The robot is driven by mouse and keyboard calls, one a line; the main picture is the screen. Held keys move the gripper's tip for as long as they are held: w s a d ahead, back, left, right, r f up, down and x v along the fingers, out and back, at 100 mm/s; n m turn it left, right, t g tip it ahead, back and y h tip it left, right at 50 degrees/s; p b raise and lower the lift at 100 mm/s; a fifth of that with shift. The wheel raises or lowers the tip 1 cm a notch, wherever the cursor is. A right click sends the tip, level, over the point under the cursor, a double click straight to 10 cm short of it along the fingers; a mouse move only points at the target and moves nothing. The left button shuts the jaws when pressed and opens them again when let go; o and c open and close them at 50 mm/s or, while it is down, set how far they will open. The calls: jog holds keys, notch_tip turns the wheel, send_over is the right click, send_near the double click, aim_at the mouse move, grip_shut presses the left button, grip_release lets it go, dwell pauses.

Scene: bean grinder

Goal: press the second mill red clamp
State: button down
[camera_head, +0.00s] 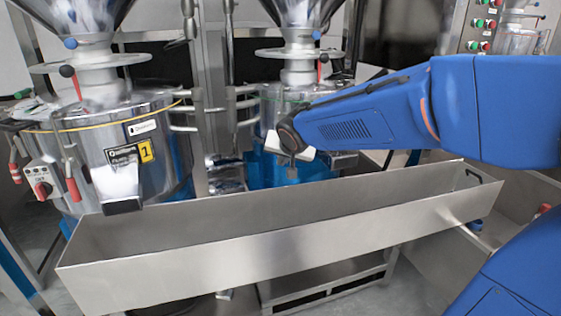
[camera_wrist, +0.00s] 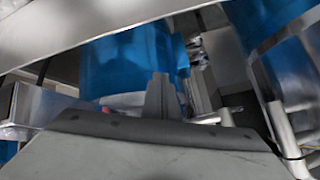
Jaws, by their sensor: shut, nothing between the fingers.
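The second mill (camera_head: 270,105) is a shiny steel drum with a blue lower part, behind the steel trough, partly hidden by my blue arm. A small red handle (camera_head: 319,72) shows below its hopper. Any other red clamp on its front is hidden behind my arm and wrist. My gripper (camera_head: 291,172) is in front of this mill, above the trough, shut and empty. In the wrist view its closed fingers (camera_wrist: 160,92) point toward blue surfaces (camera_wrist: 130,58). A tiny reddish spot (camera_wrist: 104,109) shows there beside the fingers; I cannot tell what it is.
The first mill (camera_head: 90,160), marked with a yellow "1", stands at the left with red-handled clamps (camera_head: 73,189). A long empty steel trough (camera_head: 240,255) spans the front, below my gripper. Steel pipes and posts (camera_head: 212,90) stand between the mills.

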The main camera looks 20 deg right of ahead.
jog(key=s+a, duration=0.2)
jog(key=s, duration=0.8)
jog(key=shift+s+a+r, duration=0.15)
jog(key=shift+a+r, duration=0.15)
jog(key=shift+r, duration=0.1)
